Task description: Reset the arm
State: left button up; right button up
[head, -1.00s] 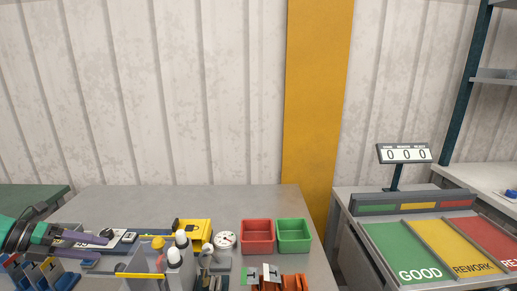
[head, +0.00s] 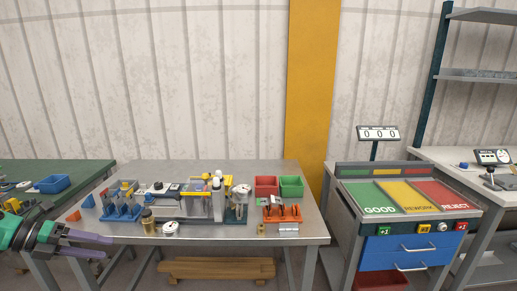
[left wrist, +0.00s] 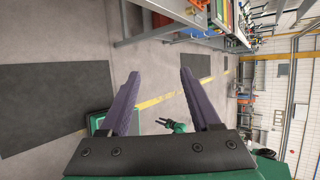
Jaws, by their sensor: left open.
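My left gripper (head: 110,247) is at the lower left of the head view, in front of the grey bench's left front corner. Its two purple fingers are apart with nothing between them. The left wrist view also shows the open left gripper (left wrist: 160,73), with bare floor past its tips. A small green arm end with dark fingers (left wrist: 166,123), which looks like my right gripper, shows farther off in the left wrist view. It is too small to tell its jaws. My right gripper is not in the head view.
The grey bench (head: 275,236) holds a blue rack (head: 122,212), a red bin (head: 266,185), a green bin (head: 291,187), an orange holder (head: 282,213) and a gauge (head: 170,228). A sorting station (head: 408,220) stands right. A green table (head: 75,172) is far left. Floor shows between bench and station.

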pick_arm(q)
jog(key=w+d+f+n+t, duration=0.35)
jog(key=w+f, duration=0.25)
jog(key=f, duration=0.2)
jog(key=s+d+f+n+t+y, duration=0.1)
jog(key=s+f+n+y, duration=0.25)
jog(key=f+n, duration=0.75)
jog(key=s+f+n+t+y, duration=0.1)
jog(key=s+f+n+y, duration=0.3)
jog(key=f, duration=1.4)
jog(key=s+d+f+n+g+y, duration=0.1)
jog(key=s+d+f+n+g, duration=0.35)
jog(key=s+f, duration=0.6)
jog(key=s+d+f+n+g+y, duration=0.1)
jog(key=s+d+f+n+g, duration=0.2)
jog(key=s+f+n, duration=0.7)
jog(key=s+d+m+g, duration=0.1)
jog(key=s+d, duration=0.2)
jog(key=s, duration=0.4)
jog(key=s+d+m+g, duration=0.1)
jog(key=s+d+g, duration=0.1)
jog(key=s, duration=0.6)
jog(key=shift+d+f+m, duration=0.4)
jog(key=shift+d+f, duration=0.05)
jog(key=shift+d, duration=0.05)
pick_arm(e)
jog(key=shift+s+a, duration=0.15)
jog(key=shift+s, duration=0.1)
pick_arm(q)
jog(key=shift+s, duration=0.1)
